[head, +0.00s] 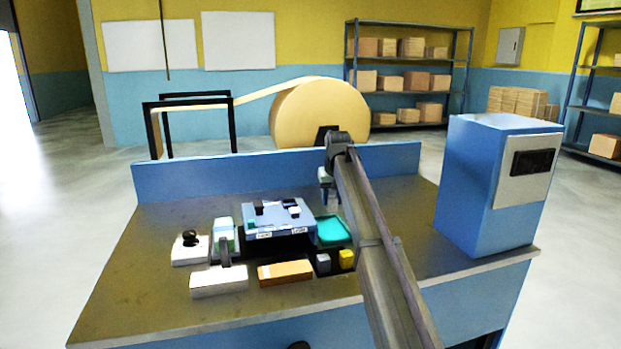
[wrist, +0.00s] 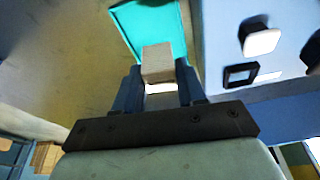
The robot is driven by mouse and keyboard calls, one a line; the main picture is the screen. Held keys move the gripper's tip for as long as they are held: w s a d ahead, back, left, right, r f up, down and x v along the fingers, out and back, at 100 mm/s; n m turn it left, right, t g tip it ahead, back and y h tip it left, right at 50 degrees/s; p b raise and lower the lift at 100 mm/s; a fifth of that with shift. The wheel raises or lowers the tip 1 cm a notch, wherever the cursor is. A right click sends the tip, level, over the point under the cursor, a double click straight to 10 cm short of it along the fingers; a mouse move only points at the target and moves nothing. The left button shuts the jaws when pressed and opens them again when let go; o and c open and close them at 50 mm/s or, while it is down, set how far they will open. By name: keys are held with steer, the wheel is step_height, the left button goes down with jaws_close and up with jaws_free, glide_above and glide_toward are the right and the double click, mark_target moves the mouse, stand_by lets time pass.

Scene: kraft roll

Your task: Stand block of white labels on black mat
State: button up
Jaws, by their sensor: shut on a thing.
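My gripper (wrist: 158,82) is shut on a pale block (wrist: 157,62), which I take to be the block of white labels, in the wrist view. It sits between both fingertips, with the teal tray beyond it. In the head view my gripper (head: 326,188) is above the bench behind the teal tray (head: 332,231); the held block is too small to make out there. The black mat (head: 334,268) seems to be the dark patch in front of the tray, largely covered by a grey block (head: 323,263) and a yellow block (head: 346,259).
A blue box (head: 280,219) with small parts on top stands left of the tray. An orange block (head: 285,272), a white block (head: 218,282) and a green-and-white item (head: 224,236) lie left of the mat. A tall blue cabinet (head: 480,190) stands at right. The front bench strip is clear.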

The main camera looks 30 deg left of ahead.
steer(key=shift+n, duration=0.7)
steer(key=shift+s+d+f, duration=0.95)
steer(key=shift+s+f, duration=0.1)
steer(key=shift+f, duration=0.55)
steer(key=shift+s+d+f, duration=0.9)
steer(key=shift+s+f, duration=0.1)
steer(key=shift+f, duration=0.55)
steer(key=shift+s+d+f, duration=0.95)
steer(key=shift+s+f, duration=0.1)
steer(key=shift+f, duration=0.55)
steer(key=shift+f, duration=0.8)
steer(key=o, duration=1.1)
